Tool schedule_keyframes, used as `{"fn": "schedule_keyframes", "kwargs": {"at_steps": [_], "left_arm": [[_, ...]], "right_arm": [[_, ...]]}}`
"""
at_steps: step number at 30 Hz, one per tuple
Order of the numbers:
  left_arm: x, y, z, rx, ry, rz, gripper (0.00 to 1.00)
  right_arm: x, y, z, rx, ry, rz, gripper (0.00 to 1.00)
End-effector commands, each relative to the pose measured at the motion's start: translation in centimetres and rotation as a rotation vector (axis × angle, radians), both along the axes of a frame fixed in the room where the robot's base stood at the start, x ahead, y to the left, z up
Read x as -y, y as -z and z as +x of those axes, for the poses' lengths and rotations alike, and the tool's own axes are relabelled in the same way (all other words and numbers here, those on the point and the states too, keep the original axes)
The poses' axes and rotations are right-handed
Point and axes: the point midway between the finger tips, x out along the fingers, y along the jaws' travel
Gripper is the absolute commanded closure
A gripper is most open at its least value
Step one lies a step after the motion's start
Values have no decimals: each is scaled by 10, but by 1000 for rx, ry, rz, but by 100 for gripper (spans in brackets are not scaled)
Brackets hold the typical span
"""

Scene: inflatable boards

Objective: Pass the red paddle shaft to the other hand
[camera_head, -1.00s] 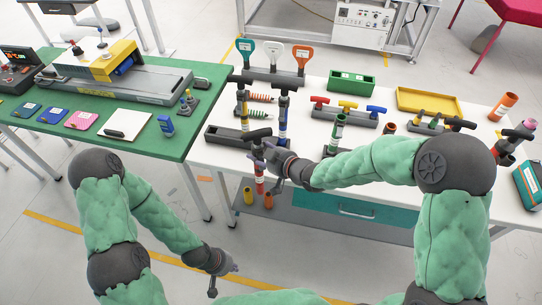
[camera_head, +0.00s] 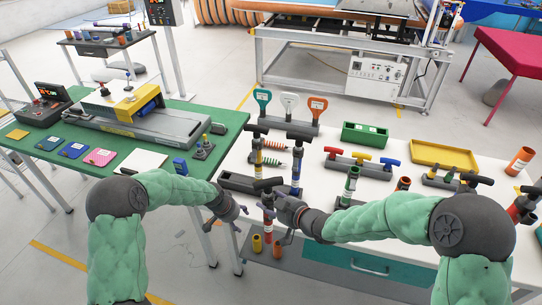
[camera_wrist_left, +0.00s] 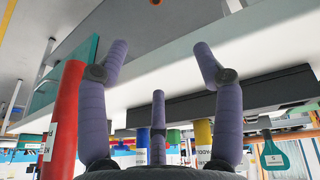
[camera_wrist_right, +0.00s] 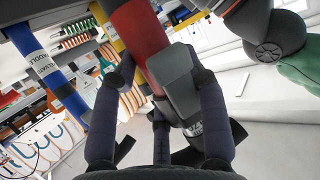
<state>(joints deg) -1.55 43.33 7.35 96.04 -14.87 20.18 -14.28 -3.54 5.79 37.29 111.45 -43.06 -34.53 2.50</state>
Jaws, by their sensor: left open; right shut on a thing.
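The red paddle shaft (camera_head: 268,236) stands roughly upright at the table's front edge, with a dark crossbar on top. My right gripper (camera_head: 282,208) is shut on it from the right. In the right wrist view the red shaft (camera_wrist_right: 140,32) runs between the fingers, with a grey part partly hiding it. My left gripper (camera_head: 238,208) is open and empty just left of the shaft, apart from it. In the left wrist view the red shaft (camera_wrist_left: 65,118) with a white label is left of the open fingers (camera_wrist_left: 160,62), not between them.
A dark rack (camera_head: 240,183) and other upright shafts, including a blue one (camera_head: 296,172), stand close behind. Orange and yellow cups (camera_head: 257,243) are on a lower shelf. A green table (camera_head: 225,125) is at left.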

Motion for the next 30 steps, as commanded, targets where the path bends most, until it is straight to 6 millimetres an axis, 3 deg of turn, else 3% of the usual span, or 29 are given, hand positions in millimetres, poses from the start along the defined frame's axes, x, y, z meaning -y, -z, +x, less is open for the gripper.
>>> {"fn": "schedule_keyframes", "kwargs": {"at_steps": [1,6,11,17,21,27,30], "left_arm": [[0,-22,20,35,31,22,33],[3,-96,64,111,141,113,33],[21,-176,74,147,266,203,33],[63,-262,40,134,449,298,33],[90,-313,-1,107,577,357,33],[114,-367,-58,67,724,427,33],[119,-383,-77,52,771,449,33]], "right_arm": [[0,-1,0,2,1,1,100],[0,-1,0,2,1,1,100],[0,-1,0,2,1,1,100],[0,-1,0,1,1,0,100],[0,-1,0,2,1,1,100],[0,-1,0,2,1,1,100],[0,-1,0,2,1,1,100]]}}
